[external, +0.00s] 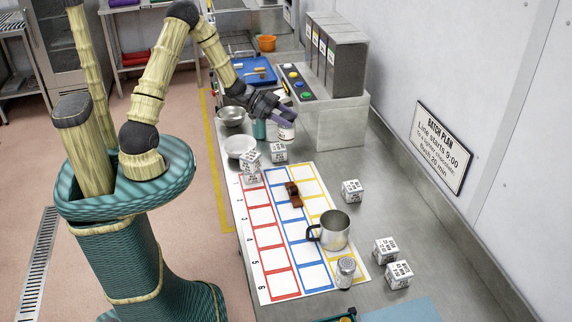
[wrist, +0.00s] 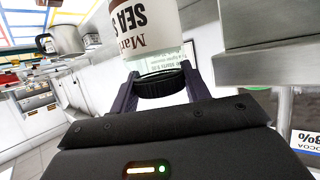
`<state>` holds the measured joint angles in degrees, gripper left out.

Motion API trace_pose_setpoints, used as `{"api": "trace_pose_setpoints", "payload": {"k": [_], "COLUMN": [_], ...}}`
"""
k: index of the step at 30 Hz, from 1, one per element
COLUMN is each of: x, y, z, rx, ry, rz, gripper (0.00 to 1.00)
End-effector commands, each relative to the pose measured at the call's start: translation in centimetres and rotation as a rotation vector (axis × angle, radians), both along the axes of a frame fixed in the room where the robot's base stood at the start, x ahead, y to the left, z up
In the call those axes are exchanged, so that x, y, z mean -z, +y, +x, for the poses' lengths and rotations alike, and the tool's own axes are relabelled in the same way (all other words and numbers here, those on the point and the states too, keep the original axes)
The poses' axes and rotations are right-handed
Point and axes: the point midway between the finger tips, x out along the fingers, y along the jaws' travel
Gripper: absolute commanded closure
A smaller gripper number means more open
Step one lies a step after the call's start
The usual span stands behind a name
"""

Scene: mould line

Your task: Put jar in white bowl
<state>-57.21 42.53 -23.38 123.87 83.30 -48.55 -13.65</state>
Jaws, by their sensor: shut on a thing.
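The jar (external: 287,131) has a white label and stands out just below my gripper (external: 284,117) at the far end of the steel bench. In the wrist view the jar (wrist: 138,22) appears upside down, with a "SEA S..." label, clear glass and a black lid. The fingers of my gripper (wrist: 160,88) are closed on it around the lid. The white bowl (external: 240,147) sits on the bench to the left of the jar and nearer the camera; it looks empty. Whether the jar touches the bench cannot be told.
A metal bowl (external: 231,116) stands behind the white bowl, and a teal container (external: 260,130) is close beside the jar. A button panel (external: 296,84) and a grey block (external: 330,122) are right of my gripper.

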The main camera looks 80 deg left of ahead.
Motion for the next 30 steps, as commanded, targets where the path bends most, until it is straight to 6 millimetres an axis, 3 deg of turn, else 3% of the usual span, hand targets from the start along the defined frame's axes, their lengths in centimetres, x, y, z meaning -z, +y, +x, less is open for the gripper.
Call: {"api": "trace_pose_setpoints", "payload": {"k": [1, 6, 13, 18, 30], "x": [0.1, 0.0, -0.4, -0.6, 0.1], "y": [1.8, 6.2, 9.3, 9.8, 9.8], "z": [-1.7, -7.4, -14.0, -15.7, -15.7], "rx": [-0.028, -0.102, -0.183, -0.202, -0.203], "ry": [0.0, 0.002, 0.0, -0.001, 0.0], "rz": [0.004, 0.002, -0.011, -0.017, -0.02], "gripper": [0.83, 0.83, 0.83, 0.83, 0.83]}}
